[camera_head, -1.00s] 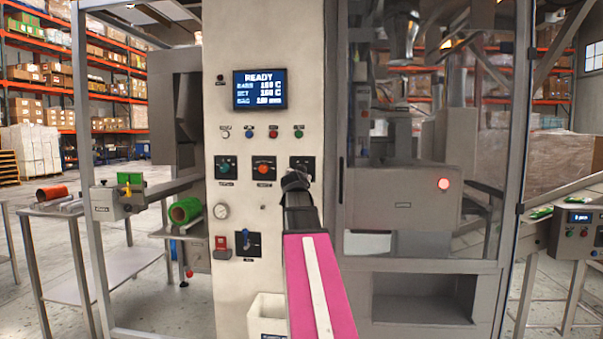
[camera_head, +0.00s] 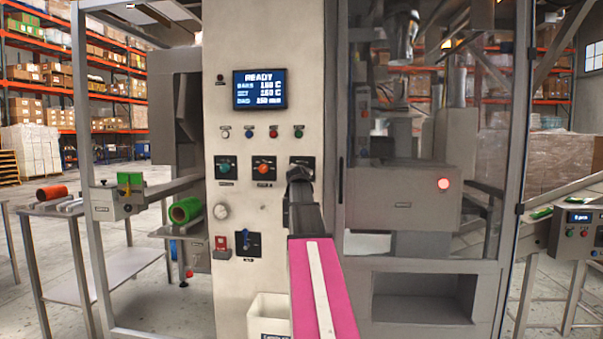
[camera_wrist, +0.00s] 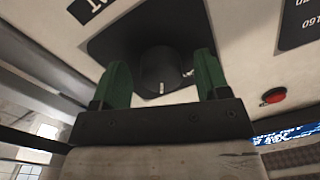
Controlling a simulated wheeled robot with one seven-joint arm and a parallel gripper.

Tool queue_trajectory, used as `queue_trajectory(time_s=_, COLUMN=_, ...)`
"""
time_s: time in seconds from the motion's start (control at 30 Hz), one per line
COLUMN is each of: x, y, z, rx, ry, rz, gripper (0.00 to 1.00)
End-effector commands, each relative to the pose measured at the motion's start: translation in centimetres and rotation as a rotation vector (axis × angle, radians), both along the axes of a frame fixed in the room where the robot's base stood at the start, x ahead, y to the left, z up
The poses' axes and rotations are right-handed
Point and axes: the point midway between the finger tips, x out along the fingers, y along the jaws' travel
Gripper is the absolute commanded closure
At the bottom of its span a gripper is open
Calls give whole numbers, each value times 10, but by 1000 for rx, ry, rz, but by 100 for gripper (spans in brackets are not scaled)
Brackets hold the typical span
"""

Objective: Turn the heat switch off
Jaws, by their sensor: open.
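The switch in front of my gripper is a black rotary knob (camera_wrist: 160,72) on a black plate, with a short white mark on its face. Its label (camera_wrist: 88,8) is cut off in the wrist view, so I cannot read it in full. In the head view its black plate (camera_head: 302,161) is the rightmost of three in a row, and my gripper (camera_head: 299,174) hides most of it. In the wrist view my gripper (camera_wrist: 162,76) is open, with one green finger on each side of the knob. A gap shows between the knob and each finger.
Left of this switch are an orange knob (camera_head: 263,168) and a teal knob (camera_head: 224,168). Small buttons and a READY display (camera_head: 260,89) are above. A glass-fronted enclosure stands right.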

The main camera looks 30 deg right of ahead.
Motion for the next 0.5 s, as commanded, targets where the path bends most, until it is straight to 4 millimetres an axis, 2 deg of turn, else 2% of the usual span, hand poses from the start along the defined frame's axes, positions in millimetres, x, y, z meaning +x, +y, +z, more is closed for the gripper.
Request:
queue_trajectory(time_s=0.2, x=0, y=0, z=0, rx=0, ry=0, rz=0, gripper=31)
queue_trajectory(time_s=0.23, x=0, y=0, z=0, rx=0, ry=0, rz=0, gripper=35)
queue_trajectory(time_s=0.37, x=0, y=0, z=0, rx=0, ry=0, rz=0, gripper=77)
queue_trajectory(time_s=0.4, x=0, y=0, z=0, rx=0, ry=0, rz=0, gripper=80)
queue_trajectory(time_s=0.5, x=0, y=0, z=0, rx=0, ry=0, rz=0, gripper=80)
